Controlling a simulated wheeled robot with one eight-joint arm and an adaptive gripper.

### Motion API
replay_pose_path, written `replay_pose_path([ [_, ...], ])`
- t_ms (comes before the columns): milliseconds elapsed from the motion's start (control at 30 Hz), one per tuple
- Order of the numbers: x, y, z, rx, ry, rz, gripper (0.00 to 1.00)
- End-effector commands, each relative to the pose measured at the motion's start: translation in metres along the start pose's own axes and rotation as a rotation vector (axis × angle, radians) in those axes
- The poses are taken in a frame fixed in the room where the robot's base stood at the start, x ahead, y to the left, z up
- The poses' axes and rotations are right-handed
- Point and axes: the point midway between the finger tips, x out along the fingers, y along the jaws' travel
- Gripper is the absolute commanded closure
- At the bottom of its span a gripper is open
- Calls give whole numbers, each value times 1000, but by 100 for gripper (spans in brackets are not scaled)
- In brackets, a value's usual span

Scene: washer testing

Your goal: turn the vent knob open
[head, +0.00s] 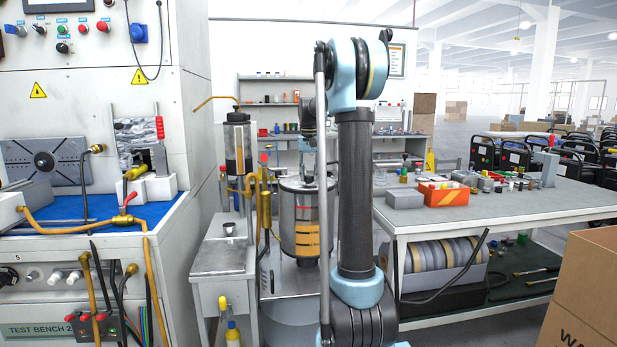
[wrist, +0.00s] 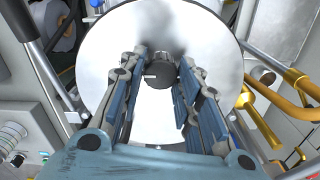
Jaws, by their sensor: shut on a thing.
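The vent knob (wrist: 160,70) is a small dark round knob in the middle of a shiny silver disc (wrist: 205,35) in the wrist view. A short white mark on the knob points left in that picture. My gripper (wrist: 163,62) reaches over the disc with one blue-grey finger on each side of the knob, and it is shut on the knob. In the head view the silver tank (head: 290,213) with yellow bands stands behind my arm. The arm hides part of the tank, and the knob cannot be made out there.
Copper and brass pipes (head: 258,185) stand close left of the tank; in the wrist view a brass pipe (wrist: 262,122) runs at right. A test bench (head: 75,210) is at left. A grey worktable (head: 480,215) with parts is at right, and a cardboard box (head: 590,285) is in front.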

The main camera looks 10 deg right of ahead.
Motion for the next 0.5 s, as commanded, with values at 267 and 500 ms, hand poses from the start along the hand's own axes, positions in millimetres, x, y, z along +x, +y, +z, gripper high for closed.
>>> replay_pose_path([
  [267, 0, -1, 0, -2, 0, -2, 49],
  [500, 0, -1, 0, -1, 0, -1, 49],
])
